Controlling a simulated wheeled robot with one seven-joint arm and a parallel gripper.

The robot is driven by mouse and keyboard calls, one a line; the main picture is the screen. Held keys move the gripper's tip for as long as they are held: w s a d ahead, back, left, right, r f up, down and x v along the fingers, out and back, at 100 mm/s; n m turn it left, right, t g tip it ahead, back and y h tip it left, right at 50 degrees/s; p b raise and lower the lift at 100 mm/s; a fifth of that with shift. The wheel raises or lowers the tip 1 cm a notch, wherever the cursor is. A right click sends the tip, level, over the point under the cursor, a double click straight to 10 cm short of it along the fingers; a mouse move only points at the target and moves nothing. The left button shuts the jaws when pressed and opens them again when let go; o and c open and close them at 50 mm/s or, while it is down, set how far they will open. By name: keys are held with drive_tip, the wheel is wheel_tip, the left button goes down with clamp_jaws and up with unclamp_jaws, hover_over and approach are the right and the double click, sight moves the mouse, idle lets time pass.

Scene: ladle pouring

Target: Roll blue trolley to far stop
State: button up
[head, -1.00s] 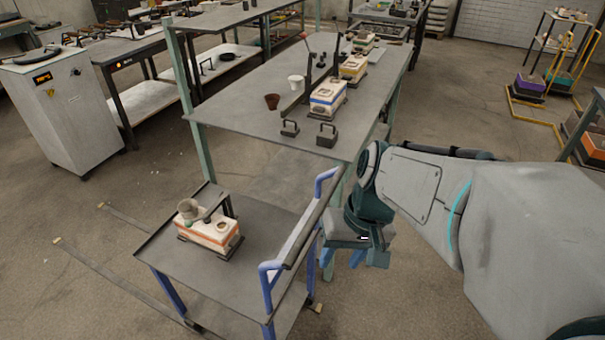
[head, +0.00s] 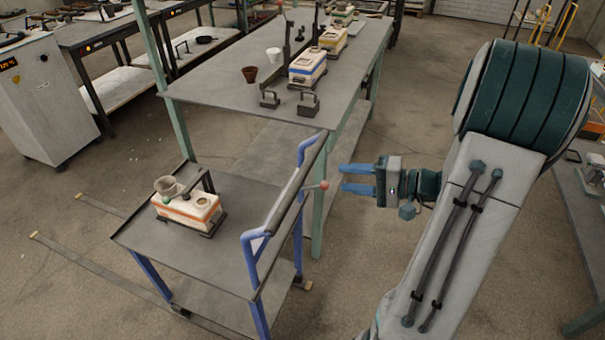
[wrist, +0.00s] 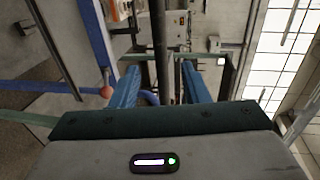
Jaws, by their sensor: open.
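The blue trolley (head: 137,236) stands at lower left in the head view, with a grey top, blue legs and a grey push handle (head: 292,200) on blue posts along its right side. A lever with a red knob (head: 324,185) sticks out beside the handle; the knob also shows in the wrist view (wrist: 107,92). My gripper (head: 342,178) is right of the handle, its blue fingers open and pointing left at it, with a gap between. In the wrist view a dark bar (wrist: 160,50) appears between the fingers. Floor strips end in pale blocks (head: 35,235) left of the trolley; which is the far stop is unclear.
An orange-striped white box mould (head: 188,208) with a cup on it rides on the trolley. A grey table (head: 215,85) with moulds, cups and weights stands just behind. A control cabinet (head: 45,110) is at far left.

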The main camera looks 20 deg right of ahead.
sight(302, 174)
drive_tip(key=p+x, duration=0.1)
drive_tip(key=x, duration=1.1)
clamp_jaws()
